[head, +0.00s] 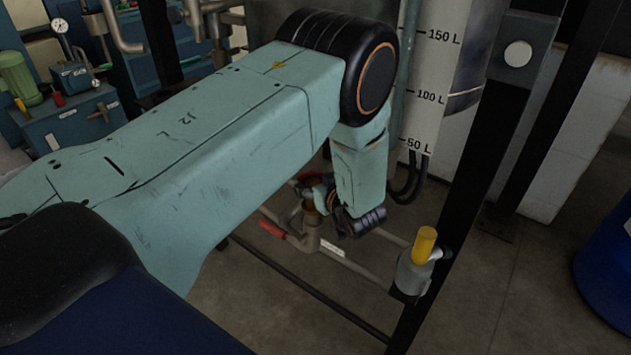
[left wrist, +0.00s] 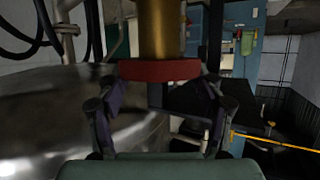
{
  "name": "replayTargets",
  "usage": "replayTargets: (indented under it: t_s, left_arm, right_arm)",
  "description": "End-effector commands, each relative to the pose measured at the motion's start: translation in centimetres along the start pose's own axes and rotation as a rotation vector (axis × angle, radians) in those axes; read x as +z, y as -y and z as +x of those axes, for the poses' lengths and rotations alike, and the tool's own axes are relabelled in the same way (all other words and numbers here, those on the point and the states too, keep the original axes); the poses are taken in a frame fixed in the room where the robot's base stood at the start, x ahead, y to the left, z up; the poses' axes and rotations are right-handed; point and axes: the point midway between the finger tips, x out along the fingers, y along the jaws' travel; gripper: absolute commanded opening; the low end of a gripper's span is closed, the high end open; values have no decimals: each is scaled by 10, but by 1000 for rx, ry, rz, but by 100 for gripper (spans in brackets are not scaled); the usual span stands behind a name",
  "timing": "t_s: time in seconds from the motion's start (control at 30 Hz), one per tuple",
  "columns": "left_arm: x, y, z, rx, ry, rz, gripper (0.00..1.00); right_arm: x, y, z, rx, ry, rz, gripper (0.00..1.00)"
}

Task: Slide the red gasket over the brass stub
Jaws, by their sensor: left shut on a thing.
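The red gasket (left wrist: 160,69) is held between the fingers of my left gripper (left wrist: 160,84) in the left wrist view, seen nearly edge-on. The brass stub (left wrist: 160,28) is a thick golden cylinder that meets the gasket's upper edge in that picture. I cannot tell whether the gasket is around the stub or only in front of or against its end. In the head view my left gripper (head: 318,190) is small and partly hidden by its own wrist, close to the brass stub (head: 309,209) on the pipework. My right gripper is not in view.
A red-handled lever (head: 272,229) and grey pipes lie close to the stub. A yellow-capped grey fitting (head: 424,245) stands to the right, beside a black post. A graduated tank (head: 432,80) rises behind the wrist. A blue drum (head: 608,262) stands at far right.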

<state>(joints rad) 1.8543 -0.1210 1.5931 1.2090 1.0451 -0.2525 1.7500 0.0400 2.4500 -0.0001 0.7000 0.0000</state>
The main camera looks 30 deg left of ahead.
Motion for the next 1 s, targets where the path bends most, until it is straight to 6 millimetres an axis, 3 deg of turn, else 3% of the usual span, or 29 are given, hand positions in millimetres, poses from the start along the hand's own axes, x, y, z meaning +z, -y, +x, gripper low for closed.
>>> replayTargets:
  t_s: [1.0]
  left_arm:
    - [20,0,9,0,-1,-1,46]
  right_arm:
    - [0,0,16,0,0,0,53]
